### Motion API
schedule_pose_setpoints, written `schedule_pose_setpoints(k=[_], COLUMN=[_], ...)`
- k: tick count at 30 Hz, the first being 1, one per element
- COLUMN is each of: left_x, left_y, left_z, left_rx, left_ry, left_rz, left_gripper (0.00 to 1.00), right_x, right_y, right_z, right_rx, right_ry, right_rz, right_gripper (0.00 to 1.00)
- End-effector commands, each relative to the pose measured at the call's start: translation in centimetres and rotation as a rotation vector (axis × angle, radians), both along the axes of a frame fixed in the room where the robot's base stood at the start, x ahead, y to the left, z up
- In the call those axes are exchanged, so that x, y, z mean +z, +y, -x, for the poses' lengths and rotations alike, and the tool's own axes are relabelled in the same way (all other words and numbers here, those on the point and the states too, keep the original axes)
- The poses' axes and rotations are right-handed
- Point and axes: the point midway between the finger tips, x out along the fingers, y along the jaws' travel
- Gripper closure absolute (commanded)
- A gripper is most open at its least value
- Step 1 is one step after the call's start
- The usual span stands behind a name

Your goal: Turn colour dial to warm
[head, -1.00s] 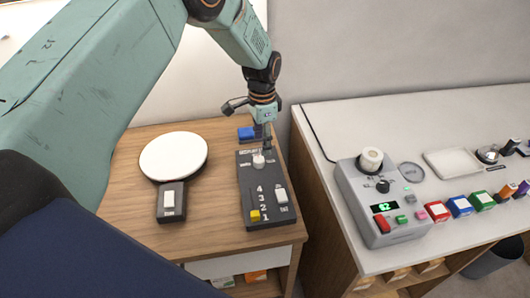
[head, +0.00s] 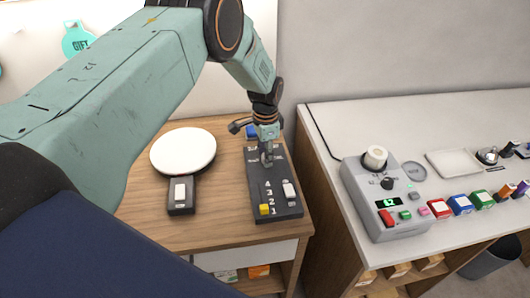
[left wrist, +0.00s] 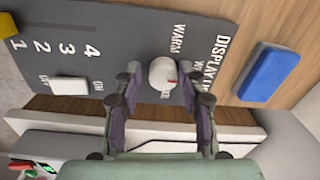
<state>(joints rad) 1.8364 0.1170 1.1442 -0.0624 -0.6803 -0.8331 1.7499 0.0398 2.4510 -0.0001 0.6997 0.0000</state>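The colour dial (left wrist: 162,74) is a round white knob with a red mark on its right side in the left wrist view. My left gripper (head: 267,162) is over the top part of the panel and hides most of the dial in the head view. In the left wrist view its two fingers (left wrist: 162,80) stand apart on either side of the dial, with small gaps seeming to show. My right gripper is out of view.
The panel also has a yellow slider (head: 265,209) by the numbers and a white ON switch (head: 289,190). A blue block (left wrist: 269,72) lies beyond the panel. A round white lamp (head: 183,151) stands left. A grey device (head: 385,200) sits on the right counter.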

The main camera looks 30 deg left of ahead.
Motion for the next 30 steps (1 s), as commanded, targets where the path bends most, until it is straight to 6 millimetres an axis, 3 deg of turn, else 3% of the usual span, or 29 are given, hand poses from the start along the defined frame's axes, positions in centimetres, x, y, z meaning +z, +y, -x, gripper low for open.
schedule_pose_setpoints(k=[13,30], left_x=[-0.09,-0.07], left_y=[0.04,0.1], left_z=[0.08,0.16], left_rx=[0.0,0.001], left_ry=[0.002,0.004], left_rz=[-0.001,-0.001], left_gripper=[1.0,1.0], right_x=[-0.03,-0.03], right_y=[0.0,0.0], right_z=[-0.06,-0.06], right_rx=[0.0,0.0], right_ry=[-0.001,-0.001], right_rz=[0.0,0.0], right_gripper=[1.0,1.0])
